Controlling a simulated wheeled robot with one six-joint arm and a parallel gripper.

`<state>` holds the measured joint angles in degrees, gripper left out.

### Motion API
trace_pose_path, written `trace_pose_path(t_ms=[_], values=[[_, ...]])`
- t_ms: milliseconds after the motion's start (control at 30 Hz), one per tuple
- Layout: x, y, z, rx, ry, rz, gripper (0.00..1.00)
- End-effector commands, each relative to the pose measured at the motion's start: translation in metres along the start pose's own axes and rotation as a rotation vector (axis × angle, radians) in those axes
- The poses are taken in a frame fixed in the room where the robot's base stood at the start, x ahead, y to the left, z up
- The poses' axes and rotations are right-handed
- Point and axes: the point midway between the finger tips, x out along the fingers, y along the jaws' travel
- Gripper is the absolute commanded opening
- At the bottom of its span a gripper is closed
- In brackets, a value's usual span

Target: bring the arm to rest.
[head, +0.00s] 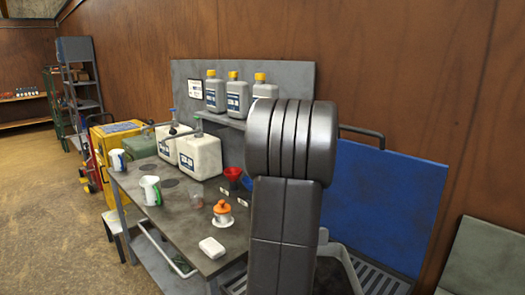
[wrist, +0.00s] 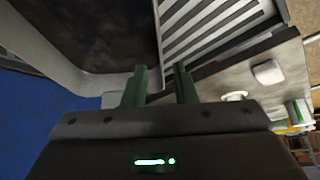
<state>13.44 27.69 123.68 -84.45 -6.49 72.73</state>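My gripper (wrist: 160,84) shows in the wrist view as two green fingers standing apart, with nothing between them. It is open. Beyond the fingers lie a dark-bottomed grey basin (wrist: 100,35) and a slatted grating (wrist: 205,30). In the head view my own grey arm link stands upright in front of the bench's right end and hides part of it. My gripper is not visible in the head view.
The grey workbench (head: 180,215) carries white canisters (head: 200,157), mugs (head: 150,190), red funnels (head: 233,174), an orange-topped item (head: 222,212) and a white block (head: 212,247). Bottles (head: 237,98) line the shelf. A blue panel (head: 385,205) stands right. Floor (head: 50,220) is clear at left.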

Motion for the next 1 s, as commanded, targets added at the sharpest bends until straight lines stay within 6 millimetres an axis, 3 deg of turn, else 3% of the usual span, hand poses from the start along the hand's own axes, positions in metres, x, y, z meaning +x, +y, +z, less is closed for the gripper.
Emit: trace_pose_path(t_ms=[33,800,867,1000], values=[[0.018,0.000,0.005,-0.002,-0.003,-0.001,0.25],[0.129,0.000,0.006,-0.001,-0.002,-0.001,0.25],[0.112,-0.001,-0.003,-0.001,-0.001,-0.001,0.25],[0.098,-0.004,-0.008,-0.001,-0.001,-0.001,0.25]])
